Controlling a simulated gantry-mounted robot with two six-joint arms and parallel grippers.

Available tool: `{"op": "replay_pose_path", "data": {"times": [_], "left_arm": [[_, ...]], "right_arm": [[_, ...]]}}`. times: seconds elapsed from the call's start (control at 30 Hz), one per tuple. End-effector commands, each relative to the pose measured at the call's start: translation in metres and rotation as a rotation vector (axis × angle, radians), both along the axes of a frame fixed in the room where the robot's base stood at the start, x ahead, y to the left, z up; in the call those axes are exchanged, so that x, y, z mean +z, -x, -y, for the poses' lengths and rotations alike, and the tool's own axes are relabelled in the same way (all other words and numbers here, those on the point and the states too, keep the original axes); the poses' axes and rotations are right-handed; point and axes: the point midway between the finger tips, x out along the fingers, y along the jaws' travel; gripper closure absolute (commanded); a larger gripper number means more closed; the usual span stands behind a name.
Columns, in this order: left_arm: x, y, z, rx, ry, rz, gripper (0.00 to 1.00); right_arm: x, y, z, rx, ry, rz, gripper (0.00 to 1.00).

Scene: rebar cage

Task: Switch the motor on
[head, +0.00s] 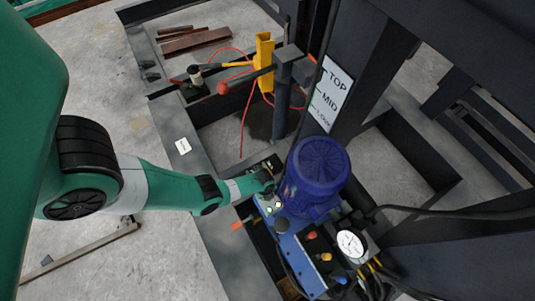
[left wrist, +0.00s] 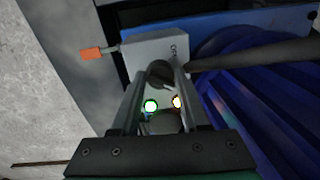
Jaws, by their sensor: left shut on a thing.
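The blue motor (head: 318,172) stands at the right of centre in the head view; its ribbed body also shows in the left wrist view (left wrist: 265,85). Beside it is a light grey switch box (left wrist: 150,48) with partly hidden lettering. My left gripper (head: 268,188) is at this box, next to the motor. In the left wrist view its fingers (left wrist: 162,76) are shut on the switch at the box, which they largely hide. A green lamp (left wrist: 151,106) and a yellowish lamp (left wrist: 177,101) are lit between the fingers. My right gripper is not in view.
An orange-tipped lever (left wrist: 92,54) sticks out left of the box. Dark steel frames close in the right side.

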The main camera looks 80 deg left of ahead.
Motion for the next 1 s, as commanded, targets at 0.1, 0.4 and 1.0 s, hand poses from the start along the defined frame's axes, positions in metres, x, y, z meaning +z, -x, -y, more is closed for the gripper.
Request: {"op": "replay_pose_path", "data": {"times": [0.1,0.4,1.0], "left_arm": [[-0.0010,0.0009,0.0000,-0.062,0.000,-0.001,1.00],[-0.0010,0.0010,-0.0001,-0.145,0.000,-0.001,1.00],[-0.0009,0.0008,-0.0002,-0.154,0.000,-0.001,0.27]], "right_arm": [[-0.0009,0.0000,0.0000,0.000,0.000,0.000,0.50],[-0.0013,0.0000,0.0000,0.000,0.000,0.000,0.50],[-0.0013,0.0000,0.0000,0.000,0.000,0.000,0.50]]}}
